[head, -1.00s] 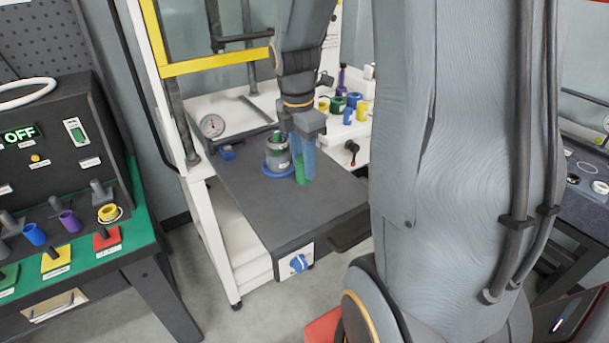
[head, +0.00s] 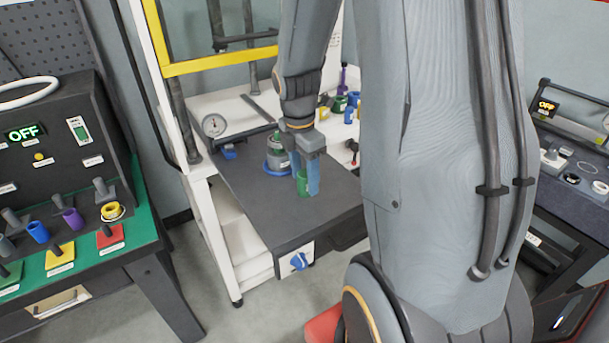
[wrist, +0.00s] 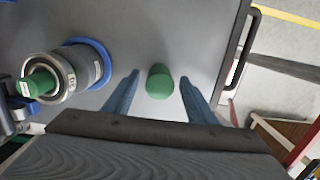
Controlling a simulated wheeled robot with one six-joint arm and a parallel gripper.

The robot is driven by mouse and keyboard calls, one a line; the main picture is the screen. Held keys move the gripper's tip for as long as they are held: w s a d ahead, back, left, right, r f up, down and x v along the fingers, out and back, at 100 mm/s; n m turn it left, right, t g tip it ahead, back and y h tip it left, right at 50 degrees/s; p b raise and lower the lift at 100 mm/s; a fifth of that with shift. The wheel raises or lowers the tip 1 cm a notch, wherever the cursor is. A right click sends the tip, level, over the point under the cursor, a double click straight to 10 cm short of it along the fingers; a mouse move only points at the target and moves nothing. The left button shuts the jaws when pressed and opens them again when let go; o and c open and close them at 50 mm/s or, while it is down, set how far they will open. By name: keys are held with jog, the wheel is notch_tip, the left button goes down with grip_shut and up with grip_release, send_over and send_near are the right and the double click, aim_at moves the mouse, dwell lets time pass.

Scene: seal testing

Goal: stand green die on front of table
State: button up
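The green die (head: 302,184) is a small green cylinder standing upright on the front part of the dark grey table (head: 262,215). In the wrist view the green die (wrist: 160,82) is between the two blue fingers of my gripper (wrist: 160,78), with a gap on each side. My gripper (head: 306,183) points down around the die and is open. In the head view a blue finger covers part of the die's right side.
A metal cylinder fixture with a blue base ring (head: 278,160) and a green piece in its top stands behind and left of the die. A gauge (head: 214,126) stands at the back left. Coloured pieces (head: 350,104) sit on the white surface behind. The front left tabletop is clear.

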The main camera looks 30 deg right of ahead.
aim_at(301, 174)
jog(key=shift+r, duration=0.15)
notch_tip(301, 174, up, 11)
jog(key=b, duration=0.3)
jog(key=s+a+f+m, duration=0.2)
jog(key=a+f+m, duration=0.1)
jog(key=m, duration=0.3)
jog(key=s+a+f+m+t, duration=0.1)
jog(key=s+a+f+m, duration=0.2)
jog(key=a+f+m, duration=0.1)
jog(key=s+a+f+m, duration=0.2)
jog(key=a+m, duration=0.3)
jog(key=m, duration=0.3)
jog(key=shift+s+a+f+t+y, duration=0.15)
jog(key=shift+a+f+y, duration=0.05)
jog(key=shift+f, duration=0.2)
jog(key=shift+s+a+f+t+y, duration=0.15)
jog(key=shift+f+y, duration=0.05)
jog(key=shift+f, duration=0.15)
